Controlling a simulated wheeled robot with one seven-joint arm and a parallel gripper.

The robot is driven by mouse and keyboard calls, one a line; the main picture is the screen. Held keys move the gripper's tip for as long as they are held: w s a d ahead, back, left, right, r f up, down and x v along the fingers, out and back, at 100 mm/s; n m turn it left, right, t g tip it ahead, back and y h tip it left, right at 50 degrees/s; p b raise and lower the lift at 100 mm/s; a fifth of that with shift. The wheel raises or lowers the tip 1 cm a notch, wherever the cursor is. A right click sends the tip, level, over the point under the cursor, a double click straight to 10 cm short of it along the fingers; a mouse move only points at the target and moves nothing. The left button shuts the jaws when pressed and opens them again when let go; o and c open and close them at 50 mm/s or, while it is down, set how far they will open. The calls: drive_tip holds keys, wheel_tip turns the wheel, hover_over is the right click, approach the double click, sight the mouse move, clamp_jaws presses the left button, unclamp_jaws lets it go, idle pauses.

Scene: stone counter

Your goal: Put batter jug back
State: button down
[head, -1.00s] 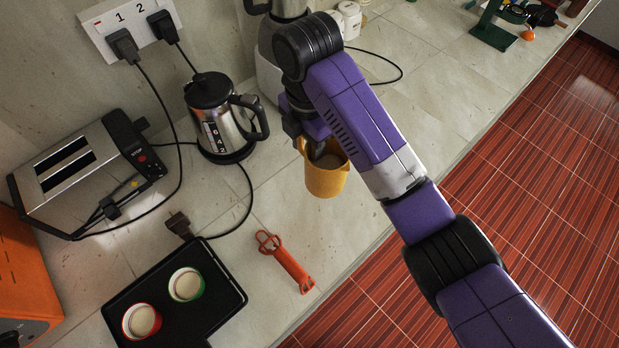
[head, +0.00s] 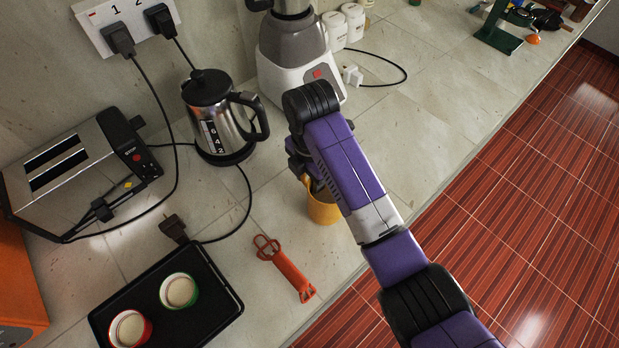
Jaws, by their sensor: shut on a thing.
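The batter jug is the yellow-orange jug (head: 322,209), in the middle of the head view, near the front edge of the counter. My gripper (head: 309,180) is at the jug's upper left side and is shut on it. My purple arm covers the jug's top and right side, so the fingertips and the batter inside are mostly hidden. The jug looks about upright. I cannot tell whether its base touches the counter.
A kettle (head: 222,120) and a blender (head: 295,62) stand behind the jug. A toaster (head: 85,170) is at left. A red-orange peeler-like tool (head: 285,268) and a black tray (head: 215,318) with two cups lie in front. Cables cross the counter. Clear counter (head: 430,110) extends to the right.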

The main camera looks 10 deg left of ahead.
drive_tip(key=shift+f, duration=0.1)
drive_tip(key=c, duration=0.8)
unclamp_jaws()
drive_tip(key=shift+f, duration=0.1)
drive_tip(key=shift+o, duration=0.2)
wheel_tip(320, 180, up, 12)
drive_tip(key=p, duration=0.4)
